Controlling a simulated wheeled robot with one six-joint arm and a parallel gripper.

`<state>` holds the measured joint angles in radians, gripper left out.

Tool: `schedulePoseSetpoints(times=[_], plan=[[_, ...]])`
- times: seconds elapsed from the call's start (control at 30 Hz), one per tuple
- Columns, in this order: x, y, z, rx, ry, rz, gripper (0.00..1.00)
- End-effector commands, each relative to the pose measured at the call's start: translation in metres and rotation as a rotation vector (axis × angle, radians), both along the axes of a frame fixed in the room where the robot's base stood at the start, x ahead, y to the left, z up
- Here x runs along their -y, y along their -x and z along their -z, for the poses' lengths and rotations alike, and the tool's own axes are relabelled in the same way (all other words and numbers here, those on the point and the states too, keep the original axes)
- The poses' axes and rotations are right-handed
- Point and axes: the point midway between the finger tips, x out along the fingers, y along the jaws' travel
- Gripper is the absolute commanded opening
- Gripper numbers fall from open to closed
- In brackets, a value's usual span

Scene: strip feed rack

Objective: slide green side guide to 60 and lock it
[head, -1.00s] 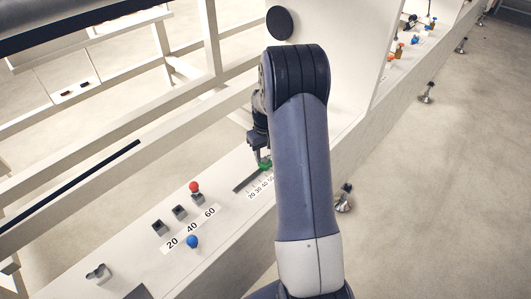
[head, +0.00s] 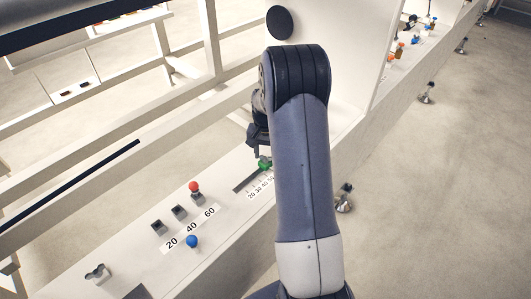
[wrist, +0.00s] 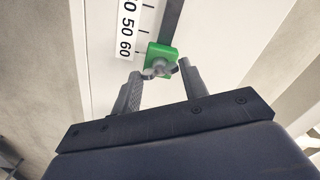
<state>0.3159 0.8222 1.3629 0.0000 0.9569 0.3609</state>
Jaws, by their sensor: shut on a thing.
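The green side guide (wrist: 162,53) is a small block on a dark slot, with a grey winged knob (wrist: 158,69) on it. In the wrist view it sits level with the 60 end of the printed scale (wrist: 126,35). My gripper (wrist: 160,67) has its two fingers on either side of the knob and is shut on it; the exact contact is hard to see. In the head view the green guide (head: 264,164) shows below my gripper (head: 260,154), and my arm hides the far end of the scale.
A red-knobbed post (head: 194,187), a blue knob (head: 192,242) and dark square blocks stand by a 20 40 60 label (head: 190,229). A grey clamp-like part (head: 97,273) is at the lower left. White rails (head: 100,173) run behind the bench.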

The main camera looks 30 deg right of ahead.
Motion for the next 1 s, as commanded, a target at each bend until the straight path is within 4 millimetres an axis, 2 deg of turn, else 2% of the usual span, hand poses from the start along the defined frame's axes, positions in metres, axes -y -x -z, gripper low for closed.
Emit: schedulePoseSetpoints(times=[0.2, 0.5, 1.0], plan=[[0.0001, -0.0003, -0.0003, 0.001, 0.000, 0.189, 0.19], [0.0001, -0.0004, -0.0004, 0.001, 0.000, 0.383, 0.19], [0.0001, -0.0004, -0.0006, 0.002, 0.001, 0.484, 0.19]])
